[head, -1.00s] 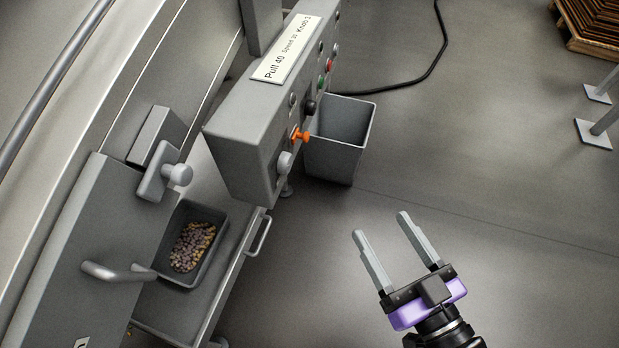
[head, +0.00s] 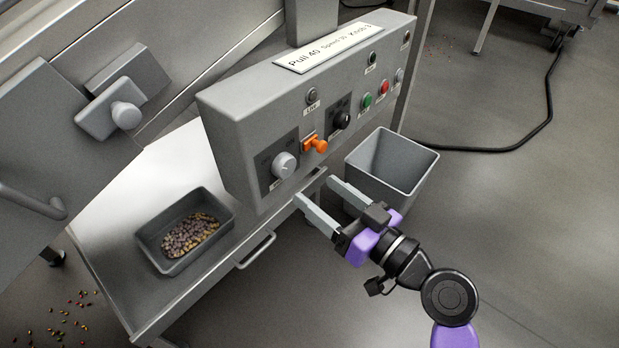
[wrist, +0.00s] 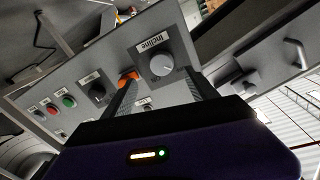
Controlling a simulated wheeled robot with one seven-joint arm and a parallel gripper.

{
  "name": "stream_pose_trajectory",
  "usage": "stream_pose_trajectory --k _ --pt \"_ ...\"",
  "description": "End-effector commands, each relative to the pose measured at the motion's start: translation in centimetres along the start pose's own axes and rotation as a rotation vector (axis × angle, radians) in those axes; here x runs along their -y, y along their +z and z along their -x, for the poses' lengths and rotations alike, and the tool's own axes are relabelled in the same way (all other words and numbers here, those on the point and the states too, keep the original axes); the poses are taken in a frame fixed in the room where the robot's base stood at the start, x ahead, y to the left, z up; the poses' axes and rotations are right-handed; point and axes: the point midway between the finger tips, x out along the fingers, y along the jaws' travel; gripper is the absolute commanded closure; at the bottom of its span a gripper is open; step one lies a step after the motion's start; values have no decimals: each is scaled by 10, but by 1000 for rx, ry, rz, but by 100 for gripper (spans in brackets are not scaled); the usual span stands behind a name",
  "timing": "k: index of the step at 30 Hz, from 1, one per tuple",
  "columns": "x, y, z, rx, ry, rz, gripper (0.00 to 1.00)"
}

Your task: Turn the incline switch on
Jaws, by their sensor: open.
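The incline switch is a round light-grey knob (head: 284,165) on a dark square plate at the near left end of the grey control panel (head: 240,120). In the wrist view the knob (wrist: 160,65) sits beside the label "Incline", with a pale pointer mark on its face. My gripper (head: 316,191) is open and empty, its two grey fingers pointing at the panel from below and right of the knob. In the wrist view the fingers (wrist: 162,92) lie either side of the knob's line, apparently still short of it.
An orange lever (head: 316,144), a black knob (head: 340,120), and green (head: 367,100) and red (head: 384,87) buttons share the panel. A grey bin (head: 392,163) stands close behind my gripper. Open floor lies right.

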Motion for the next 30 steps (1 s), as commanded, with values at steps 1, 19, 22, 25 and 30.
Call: stream_pose_trajectory --k 1,19,22,25,30 --pt "3 1 -1 8 -10 15 33" --pt "3 3 -71 10 -10 31 33" --pt "3 3 -76 10 -8 32 33" --pt "3 3 -78 10 -7 32 33" --pt "3 3 -78 10 -7 32 33"
